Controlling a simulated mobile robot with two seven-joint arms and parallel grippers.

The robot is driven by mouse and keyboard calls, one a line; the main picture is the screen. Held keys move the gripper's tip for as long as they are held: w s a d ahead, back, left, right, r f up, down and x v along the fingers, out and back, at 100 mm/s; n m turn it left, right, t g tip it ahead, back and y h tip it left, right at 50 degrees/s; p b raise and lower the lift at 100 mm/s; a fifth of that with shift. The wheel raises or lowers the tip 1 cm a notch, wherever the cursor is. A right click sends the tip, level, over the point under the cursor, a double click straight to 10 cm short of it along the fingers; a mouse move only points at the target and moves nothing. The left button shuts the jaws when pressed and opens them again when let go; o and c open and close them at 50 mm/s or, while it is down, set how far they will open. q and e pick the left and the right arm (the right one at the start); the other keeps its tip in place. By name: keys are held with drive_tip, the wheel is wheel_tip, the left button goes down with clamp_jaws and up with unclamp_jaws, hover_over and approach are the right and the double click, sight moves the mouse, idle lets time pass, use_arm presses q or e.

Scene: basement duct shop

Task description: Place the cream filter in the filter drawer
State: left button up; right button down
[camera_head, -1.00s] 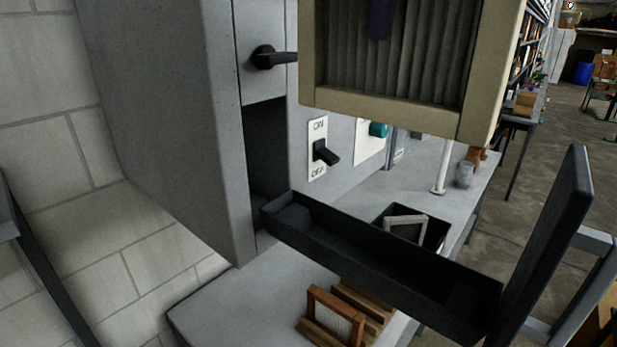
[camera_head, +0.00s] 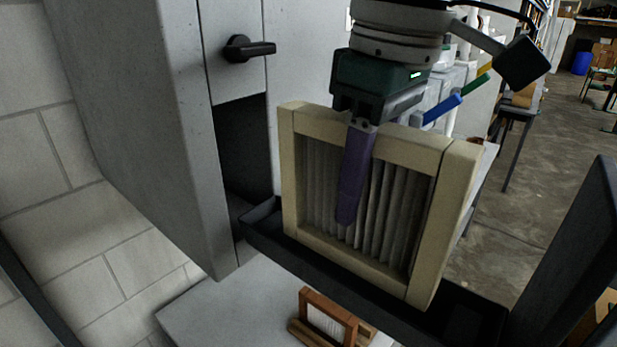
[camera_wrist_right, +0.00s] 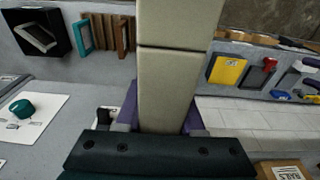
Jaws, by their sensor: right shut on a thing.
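The cream filter (camera_head: 300,175) has a cream frame around grey pleats. It stands upright in the head view, and its frame edge (camera_wrist_right: 170,85) fills the middle of the right wrist view. My right gripper (camera_head: 350,205) is shut on its top edge. One purple finger lies over the pleats, and the other is hidden behind the filter. The black filter drawer (camera_head: 262,232) is pulled out of the grey cabinet. The filter is lined up along it, with its bottom at the drawer's rim; I cannot tell how far inside it is. My left gripper is out of view.
The grey cabinet (camera_head: 150,130) with a black handle (camera_head: 245,48) stands left. A wood-framed filter in a rack (camera_head: 328,318) sits on the bench below. The drawer's tall dark front panel (camera_head: 570,260) rises at right. The wrist view shows a black bin (camera_wrist_right: 38,35).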

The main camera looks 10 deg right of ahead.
sight(358, 215)
wheel_tip(358, 215, down, 4)
drive_tip(key=shift+r+b, duration=0.25)
drive_tip(key=shift+b, duration=0.8)
drive_tip(key=shift+r, duration=0.1)
drive_tip(key=c, duration=0.5)
unclamp_jaws()
